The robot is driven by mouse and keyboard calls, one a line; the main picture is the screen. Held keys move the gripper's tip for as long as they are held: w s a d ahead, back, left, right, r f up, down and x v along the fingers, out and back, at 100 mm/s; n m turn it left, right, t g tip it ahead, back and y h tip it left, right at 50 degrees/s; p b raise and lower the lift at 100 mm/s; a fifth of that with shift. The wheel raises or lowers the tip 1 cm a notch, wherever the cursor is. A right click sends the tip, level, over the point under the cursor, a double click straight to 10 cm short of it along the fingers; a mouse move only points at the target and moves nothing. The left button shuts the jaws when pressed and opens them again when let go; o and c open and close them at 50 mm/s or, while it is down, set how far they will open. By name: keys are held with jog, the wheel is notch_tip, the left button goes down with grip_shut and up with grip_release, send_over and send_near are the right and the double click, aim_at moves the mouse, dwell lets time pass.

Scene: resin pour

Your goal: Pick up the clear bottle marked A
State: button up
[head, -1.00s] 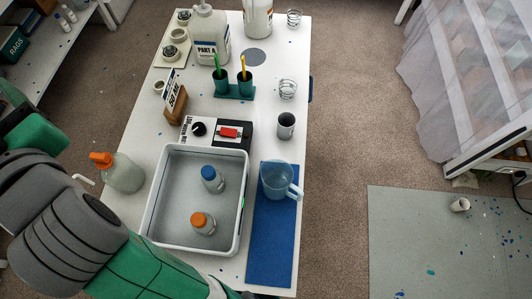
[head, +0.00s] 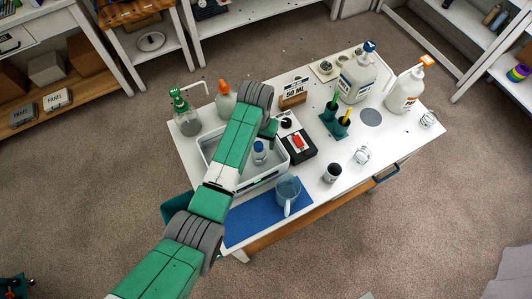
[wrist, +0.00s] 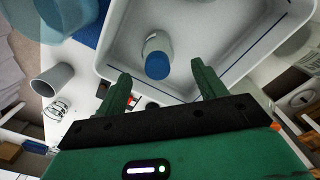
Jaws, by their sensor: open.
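A small clear bottle with a blue cap (head: 260,152) stands in the white tray (head: 277,181), and it also shows in the wrist view (wrist: 157,62). No letter can be read on it, so I cannot tell if it is the one marked A. My gripper (wrist: 161,82) is open and empty. In the wrist view its fingers are apart, with the blue cap between and just beyond their tips, not visibly touched. The orange-capped bottle seen earlier in the tray is not visible now; my arm covers part of the tray in the head view.
A black box with a red switch (head: 298,143) sits right beside the tray. A clear jug (head: 288,190) stands on the blue mat (head: 252,222) in front. A grey cup (head: 332,172), a green cup stand (head: 333,125) and large jugs (head: 357,78) stand further right.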

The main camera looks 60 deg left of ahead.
aim_at(259, 150)
jog(key=f, duration=0.5)
jog(key=shift+s+d+f, duration=0.1)
jog(key=shift+d+f, duration=0.15)
jog(key=shift+f, duration=0.05)
jog(key=c, duration=1.3)
